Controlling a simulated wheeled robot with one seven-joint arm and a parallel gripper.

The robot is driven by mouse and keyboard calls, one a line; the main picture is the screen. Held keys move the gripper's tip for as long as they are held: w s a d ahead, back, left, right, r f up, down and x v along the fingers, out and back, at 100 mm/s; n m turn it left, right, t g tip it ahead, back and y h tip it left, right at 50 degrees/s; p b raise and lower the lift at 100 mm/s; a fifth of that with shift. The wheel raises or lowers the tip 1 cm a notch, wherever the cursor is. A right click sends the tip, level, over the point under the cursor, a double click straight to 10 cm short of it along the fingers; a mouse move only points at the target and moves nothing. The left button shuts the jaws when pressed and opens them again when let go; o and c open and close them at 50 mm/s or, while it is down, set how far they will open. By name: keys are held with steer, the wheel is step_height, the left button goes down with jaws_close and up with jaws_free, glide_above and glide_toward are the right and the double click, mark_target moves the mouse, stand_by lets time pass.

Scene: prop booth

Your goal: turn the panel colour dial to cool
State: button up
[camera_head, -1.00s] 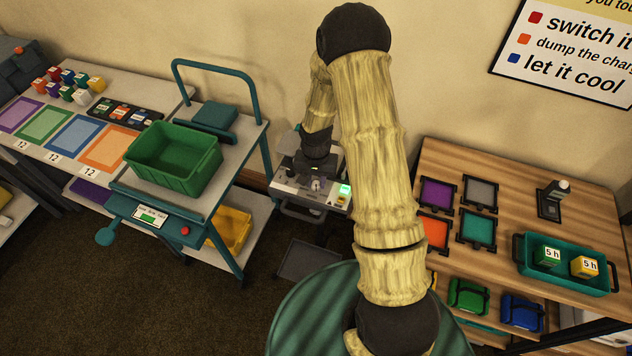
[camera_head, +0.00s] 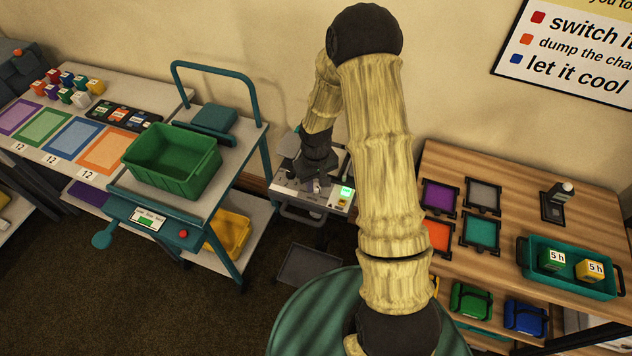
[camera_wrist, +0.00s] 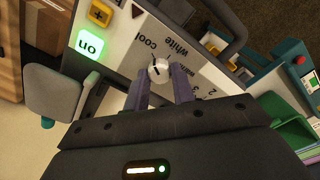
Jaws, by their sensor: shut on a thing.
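The panel (camera_head: 285,189) stands between the trolley and the wooden table, with a lit green screen (camera_head: 346,193). The wrist view shows the panel's pale face (camera_wrist: 128,50) close up, with the lit "on" window (camera_wrist: 90,46). The colour dial (camera_wrist: 159,69) is a small white round knob with a dark mark, beside the words "cool" (camera_wrist: 150,37) and "white" (camera_wrist: 182,46). My gripper (camera_wrist: 161,80) is shut on the dial, its two purple-grey fingers on either side. I cannot tell exactly where the mark points. In the head view my gripper (camera_head: 320,181) hides the dial.
A trolley with a green bin (camera_head: 172,160) stands left. A wooden table with coloured frames (camera_head: 440,196) and a teal tray (camera_head: 526,260) stands right.

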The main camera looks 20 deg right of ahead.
mark_target(316, 185)
stand_by(0.3)
steer(key=o, duration=1)
steer(key=shift+r, duration=0.15)
step_height(316, 185, up, 17)
steer(key=b, duration=0.3)
steer(key=shift+r, duration=0.1)
steer(key=s+m+t, duration=0.2)
steer(key=s, duration=1.3)
steer(key=shift+a+f+m+t, duration=0.2)
steer(key=shift+f+m+t, duration=0.1)
steer(key=shift+f, duration=0.1)
